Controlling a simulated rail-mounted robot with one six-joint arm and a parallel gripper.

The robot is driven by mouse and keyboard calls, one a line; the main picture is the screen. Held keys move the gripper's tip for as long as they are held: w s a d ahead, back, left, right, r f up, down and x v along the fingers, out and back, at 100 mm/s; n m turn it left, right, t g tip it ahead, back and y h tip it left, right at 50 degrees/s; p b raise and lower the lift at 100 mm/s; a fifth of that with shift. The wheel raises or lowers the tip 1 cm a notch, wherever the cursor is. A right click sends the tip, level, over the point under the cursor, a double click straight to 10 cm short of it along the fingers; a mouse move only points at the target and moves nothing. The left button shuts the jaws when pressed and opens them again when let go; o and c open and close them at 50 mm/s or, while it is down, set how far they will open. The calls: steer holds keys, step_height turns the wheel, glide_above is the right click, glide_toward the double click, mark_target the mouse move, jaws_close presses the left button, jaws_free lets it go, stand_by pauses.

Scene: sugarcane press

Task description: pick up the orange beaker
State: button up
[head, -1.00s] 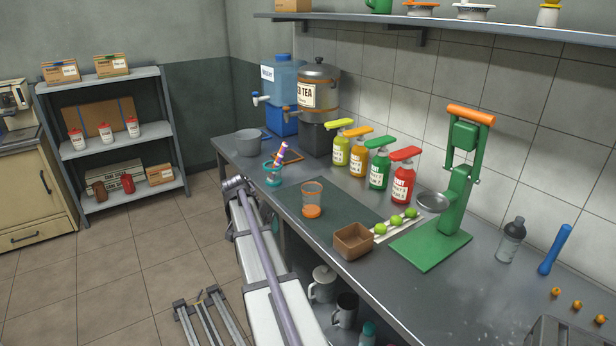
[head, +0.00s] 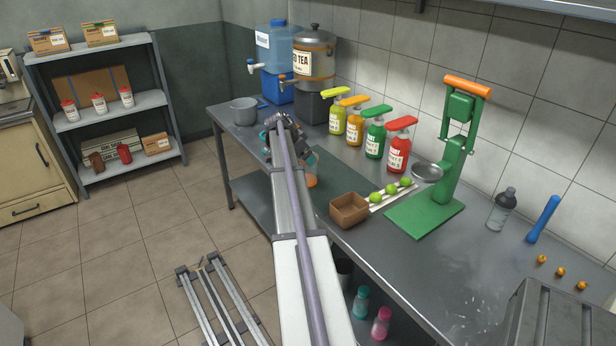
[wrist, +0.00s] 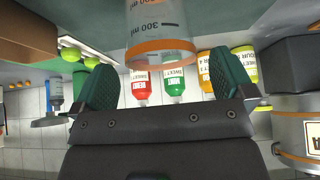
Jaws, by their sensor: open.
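The orange beaker is a clear cup with an orange rim and an orange base. In the head view its base (head: 312,181) shows on the counter mat, and the rest is mostly hidden behind my arm. In the wrist view, which looks upside down, the beaker (wrist: 160,22) is upright with a 300 ml mark. My gripper (wrist: 165,75) is open, its two green-padded fingers apart. The beaker's rim lies ahead of the gap between them, and nothing is gripped. In the head view the gripper is largely covered by my arm.
A brown box (head: 349,209) and a tray of limes (head: 391,190) sit right of the beaker. Syrup bottles (head: 375,137) line the wall behind. The green press (head: 449,180) stands further right. A grey pot (head: 244,111) is at the far left end.

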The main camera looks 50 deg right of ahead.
mark_target(308, 170)
steer(key=b+x, duration=0.3)
steer(key=x, duration=0.1)
steer(key=shift+d+f, duration=0.2)
steer(key=shift+f, duration=0.15)
steer(key=shift+r, duration=0.2)
steer(key=c, duration=1.1)
